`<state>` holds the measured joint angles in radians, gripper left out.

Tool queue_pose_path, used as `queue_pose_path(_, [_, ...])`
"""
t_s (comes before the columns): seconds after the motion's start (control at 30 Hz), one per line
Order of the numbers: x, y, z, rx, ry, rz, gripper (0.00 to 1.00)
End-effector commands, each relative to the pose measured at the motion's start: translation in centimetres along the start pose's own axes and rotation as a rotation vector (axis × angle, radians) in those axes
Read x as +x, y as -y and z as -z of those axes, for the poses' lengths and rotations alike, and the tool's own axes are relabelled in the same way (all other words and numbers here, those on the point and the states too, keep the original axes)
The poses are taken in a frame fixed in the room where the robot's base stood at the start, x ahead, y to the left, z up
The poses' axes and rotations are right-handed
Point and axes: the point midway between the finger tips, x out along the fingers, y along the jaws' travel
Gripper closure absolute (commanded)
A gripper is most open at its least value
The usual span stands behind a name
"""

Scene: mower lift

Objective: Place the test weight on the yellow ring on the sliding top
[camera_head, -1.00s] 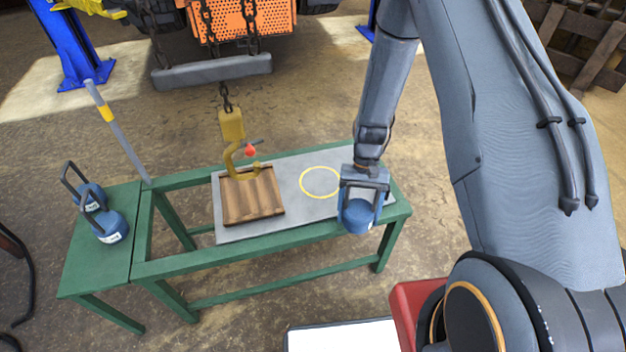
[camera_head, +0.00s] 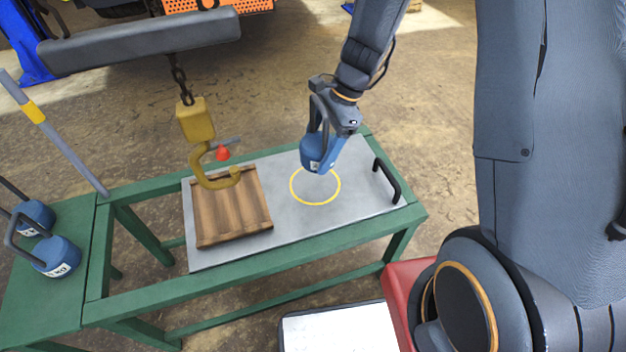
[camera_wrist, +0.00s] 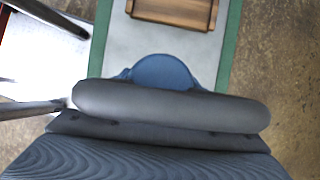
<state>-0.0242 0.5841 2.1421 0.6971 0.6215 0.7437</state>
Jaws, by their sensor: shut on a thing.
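A blue test weight (camera_head: 318,152) with a dark handle hangs from my gripper (camera_head: 325,100), which is shut on the handle. In the head view the weight appears over the far part of the yellow ring (camera_head: 296,197); its exact height above the plate is hard to tell. The ring is marked on the grey sliding top (camera_head: 345,205), right of the wooden pallet (camera_head: 232,205). In the wrist view the weight (camera_wrist: 165,72) shows behind the large dark handle bar, over the grey top (camera_wrist: 118,45). The ring is hidden there.
A yellow hook (camera_head: 212,165) hangs on a chain over the pallet, beside a red piece (camera_head: 222,153). A black handle (camera_head: 387,180) stands at the top's right end. Two more blue weights (camera_head: 60,257) stand on the green side table (camera_head: 35,300). A grey beam (camera_head: 140,42) hangs behind.

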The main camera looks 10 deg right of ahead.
Motion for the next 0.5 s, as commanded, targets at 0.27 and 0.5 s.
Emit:
queue_pose_path(0.27, [1.5, 0.3, -0.2, 0.033, 0.002, 0.014, 0.91])
queue_pose_path(0.5, [4.4, 0.4, 1.0, 0.031, 0.001, 0.014, 0.91])
